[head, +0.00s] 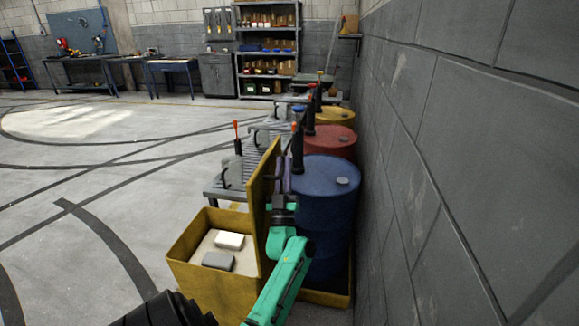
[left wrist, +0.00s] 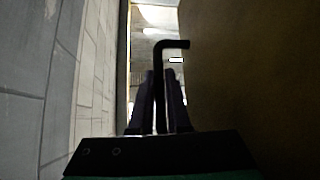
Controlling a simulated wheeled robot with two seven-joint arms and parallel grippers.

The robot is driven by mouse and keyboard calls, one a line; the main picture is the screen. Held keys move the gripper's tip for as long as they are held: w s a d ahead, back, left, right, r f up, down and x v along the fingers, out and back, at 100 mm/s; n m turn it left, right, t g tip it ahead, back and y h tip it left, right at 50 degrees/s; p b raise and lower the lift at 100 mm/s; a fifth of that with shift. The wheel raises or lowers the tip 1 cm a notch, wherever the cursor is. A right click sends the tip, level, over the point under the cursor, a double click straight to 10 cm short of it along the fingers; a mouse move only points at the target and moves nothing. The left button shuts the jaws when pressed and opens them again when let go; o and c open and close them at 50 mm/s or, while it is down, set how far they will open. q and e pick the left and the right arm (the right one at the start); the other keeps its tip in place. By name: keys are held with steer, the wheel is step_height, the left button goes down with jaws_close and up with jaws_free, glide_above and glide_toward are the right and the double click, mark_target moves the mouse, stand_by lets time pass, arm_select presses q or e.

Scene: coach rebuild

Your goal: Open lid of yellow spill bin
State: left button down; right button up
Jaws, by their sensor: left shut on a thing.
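The yellow spill bin (head: 213,284) stands in the lower middle of the head view. Its lid (head: 262,198) is raised, standing roughly upright along the bin's right side. A white block (head: 229,240) and a grey block (head: 218,261) lie inside on a pale surface. My left gripper (head: 286,182) is on the right side of the lid, partly hidden by its own arm. In the left wrist view its fingers (left wrist: 160,95) are shut on a black bent handle (left wrist: 172,44), with the lid's brownish face (left wrist: 245,75) close on the right. My right gripper is not visible.
Blue (head: 327,195), red (head: 330,141) and yellow (head: 336,115) drums stand along the grey block wall (head: 450,170) on the right, leaving little room there. A roller bench (head: 215,189) stands behind the bin. The floor (head: 90,190) at left is open.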

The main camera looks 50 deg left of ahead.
arm_select(q)
steer(key=c, duration=0.9)
jaws_free()
steer(key=b+v, duration=0.3)
steer(key=v, duration=1.1)
steer(key=shift+s+d+f, duration=0.15)
steer(key=shift+s+f, duration=0.1)
